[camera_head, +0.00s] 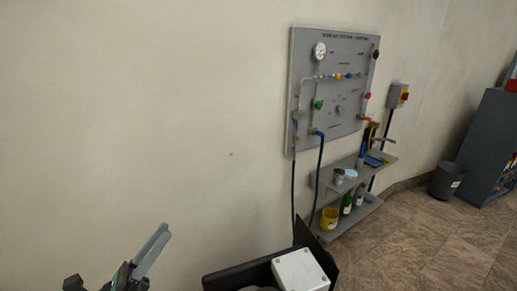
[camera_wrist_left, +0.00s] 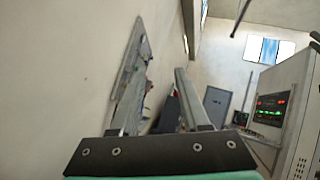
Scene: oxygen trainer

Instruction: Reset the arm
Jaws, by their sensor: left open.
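My left gripper (camera_head: 143,262) is low at the left of the head view, in front of the bare wall. In the left wrist view its two fingers stand apart with nothing between them (camera_wrist_left: 160,100), so it is open and empty. The grey oxygen trainer panel (camera_head: 334,90) hangs on the wall right of the gripper, well apart from it. It carries a round gauge (camera_head: 319,50), coloured knobs and pipes. The panel also shows edge-on in the left wrist view (camera_wrist_left: 132,72), partly behind the left finger. My right gripper is not in view.
A grey two-tier shelf (camera_head: 375,168) below the panel holds cups and bottles. A switch box (camera_head: 398,95) is right of the panel. A bin (camera_head: 447,180) and dark cabinet (camera_head: 492,140) stand far right. A console with red digits (camera_wrist_left: 272,106) is right in the wrist view.

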